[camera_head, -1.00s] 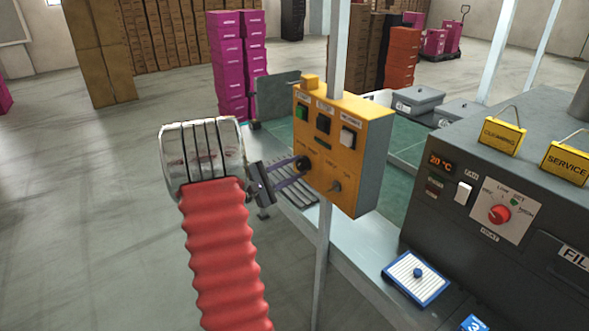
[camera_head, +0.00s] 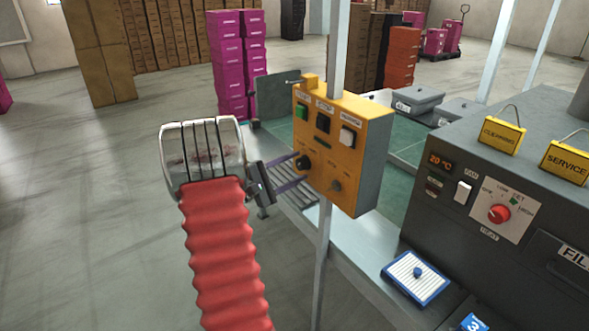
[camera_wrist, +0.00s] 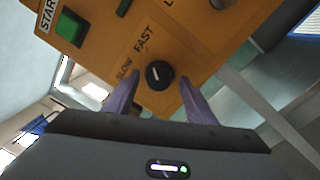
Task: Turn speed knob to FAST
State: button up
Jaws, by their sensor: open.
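The black speed knob (camera_head: 302,162) is on the front face of the yellow control box (camera_head: 355,155). In the wrist view the knob (camera_wrist: 159,76) has a white pointer line, with the labels SLOW and FAST printed beside it. The line looks nearly upright in that view; I cannot tell exactly which label it points to. My gripper (camera_head: 294,170) is open in front of the knob. In the wrist view its two purple fingers (camera_wrist: 154,88) stand one to each side of the knob, with visible gaps, not gripping it.
The box also carries a green START button (camera_head: 302,112), a black button (camera_head: 323,124), a white button (camera_head: 347,137) and a smaller grey knob (camera_head: 336,186). It hangs on a grey post (camera_head: 322,265). A dark machine with a red dial (camera_head: 499,213) stands at the right.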

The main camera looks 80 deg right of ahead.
jog(key=v, duration=1.3)
jog(key=shift+w+a, duration=0.25)
jog(key=shift+w, duration=0.05)
jog(key=shift+f, duration=0.15)
